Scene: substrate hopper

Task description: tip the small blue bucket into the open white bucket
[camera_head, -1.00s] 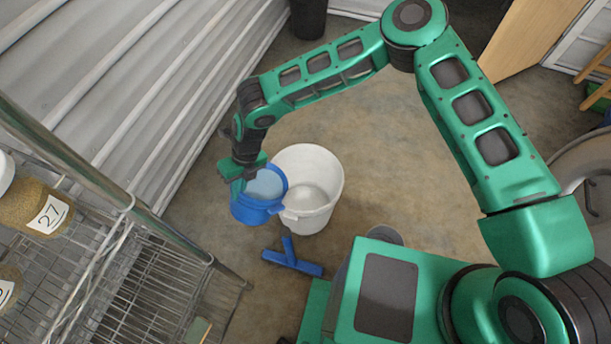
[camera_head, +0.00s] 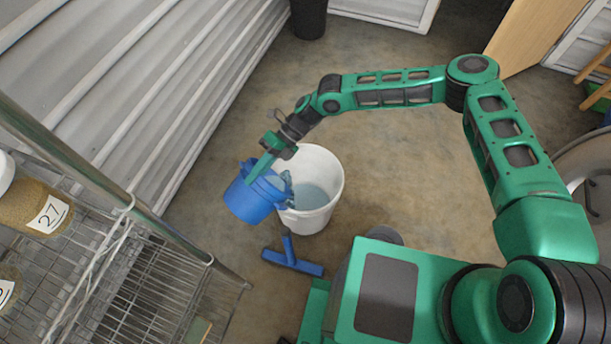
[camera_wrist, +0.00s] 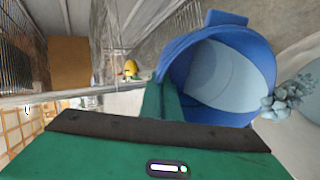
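The small blue bucket (camera_head: 250,198) hangs from my gripper (camera_head: 266,166), tilted with its mouth toward the open white bucket (camera_head: 330,172). My gripper is shut on the blue bucket's rim side; the exact grip is partly hidden. Pale blue-grey lumps (camera_head: 287,181) spill from its lip over the white bucket's left rim. Pale blue-grey material (camera_head: 310,196) lies inside the white bucket, which stands upright on the floor. In the wrist view, the blue bucket (camera_wrist: 222,25) shows its open mouth with pale blue material inside, and lumps (camera_wrist: 288,97) leave it at the right.
A blue T-shaped object (camera_head: 292,262) lies on the floor just in front of the buckets. A wire shelf (camera_head: 140,290) with labelled jars (camera_head: 40,208) stands at the left. A corrugated wall (camera_head: 160,90) runs behind it. A dark bin (camera_head: 308,18) stands at the back.

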